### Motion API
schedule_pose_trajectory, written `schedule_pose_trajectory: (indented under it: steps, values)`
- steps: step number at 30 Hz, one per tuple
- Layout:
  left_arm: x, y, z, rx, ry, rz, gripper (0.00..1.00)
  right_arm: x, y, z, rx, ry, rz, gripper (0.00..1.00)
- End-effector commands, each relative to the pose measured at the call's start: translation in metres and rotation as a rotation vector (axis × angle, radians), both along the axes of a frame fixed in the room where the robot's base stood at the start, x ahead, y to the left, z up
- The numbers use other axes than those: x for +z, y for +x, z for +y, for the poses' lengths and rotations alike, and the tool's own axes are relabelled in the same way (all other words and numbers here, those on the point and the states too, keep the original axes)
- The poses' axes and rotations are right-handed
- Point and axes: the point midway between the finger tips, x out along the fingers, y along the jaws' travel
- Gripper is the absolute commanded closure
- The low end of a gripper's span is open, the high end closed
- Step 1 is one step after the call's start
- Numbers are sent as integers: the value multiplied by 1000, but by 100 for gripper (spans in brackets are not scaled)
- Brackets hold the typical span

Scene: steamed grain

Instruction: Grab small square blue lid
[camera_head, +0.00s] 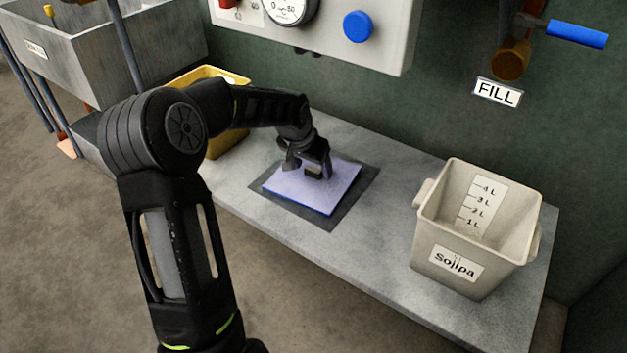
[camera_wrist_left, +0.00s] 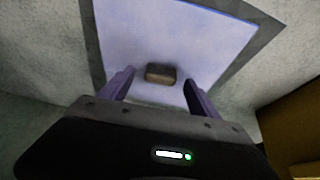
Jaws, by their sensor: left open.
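The small square blue lid (camera_head: 338,188) is pale lavender-blue and lies flat on a dark square mat (camera_head: 366,185) on the grey bench. In the left wrist view the lid (camera_wrist_left: 180,40) fills the upper middle, with a small brown block-shaped handle (camera_wrist_left: 160,73) on it. My left gripper (camera_head: 308,170) is over the lid, pointing down. Its two fingers (camera_wrist_left: 158,88) are open and stand on either side of the handle, with gaps to it. In the head view the gripper hides the handle. My right gripper is out of view.
A cream container (camera_head: 436,240) labelled Sojipa stands at the right of the bench (camera_head: 390,165). A yellow container (camera_head: 224,143) stands left, behind my left arm. A control panel (camera_head: 390,30) and a blue-handled valve (camera_head: 577,34) are on the wall. A grey sink (camera_head: 85,60) is far left.

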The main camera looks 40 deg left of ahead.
Motion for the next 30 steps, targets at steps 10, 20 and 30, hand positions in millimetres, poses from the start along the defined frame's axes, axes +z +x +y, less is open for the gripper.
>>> schedule_pose_trajectory:
  steps: [10, 20, 30]
  values:
    - [-7, 3, 1, 0, 0, -1, 29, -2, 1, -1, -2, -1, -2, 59]
    - [-6, 3, 1, 0, 0, -1, 29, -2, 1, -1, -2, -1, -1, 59]
    - [-6, 3, 1, 0, 0, -1, 55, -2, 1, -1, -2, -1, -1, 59]
